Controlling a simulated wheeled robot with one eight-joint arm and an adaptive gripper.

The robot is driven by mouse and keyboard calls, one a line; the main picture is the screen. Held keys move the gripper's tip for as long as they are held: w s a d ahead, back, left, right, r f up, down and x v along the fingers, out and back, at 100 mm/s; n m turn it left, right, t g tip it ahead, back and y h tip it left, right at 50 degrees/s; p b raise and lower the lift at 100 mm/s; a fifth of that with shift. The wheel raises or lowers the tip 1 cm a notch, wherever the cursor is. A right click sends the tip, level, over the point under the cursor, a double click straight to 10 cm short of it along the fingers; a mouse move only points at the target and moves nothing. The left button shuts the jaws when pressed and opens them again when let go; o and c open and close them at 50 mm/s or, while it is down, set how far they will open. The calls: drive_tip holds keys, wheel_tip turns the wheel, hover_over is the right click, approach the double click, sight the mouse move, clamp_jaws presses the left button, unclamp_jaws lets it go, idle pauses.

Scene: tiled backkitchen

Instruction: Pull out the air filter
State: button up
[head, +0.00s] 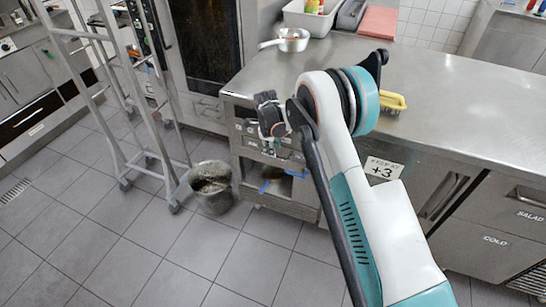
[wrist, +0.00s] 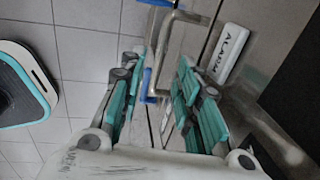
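A part with blue edges, which looks like the air filter, shows low in the front of the steel unit in the head view (head: 265,187). In the wrist view a blue strip (wrist: 147,82) and a bent metal bar like a handle show just beyond and between my fingers. My gripper (wrist: 160,98) is open, with its two teal-padded fingers apart on either side of that bar and no visible grip on it. In the head view my gripper (head: 278,150) is in front of the unit, partly hidden by my arm. Whether a finger touches the filter I cannot tell.
A grey bucket (head: 212,188) stands on the tiled floor left of the unit, beside a tall metal rack (head: 118,110). A pot (head: 291,40) and a yellow brush (head: 392,102) lie on the counter (head: 450,110). An ALARM label (wrist: 228,52) shows near my fingers. Floor in front is clear.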

drive_tip(key=f, duration=0.1)
drive_tip(key=f+b, duration=0.1)
drive_tip(key=f, duration=0.2)
drive_tip(key=shift+w+d+f, duration=0.15)
drive_tip(key=shift+w+f, duration=0.25)
clamp_jaws()
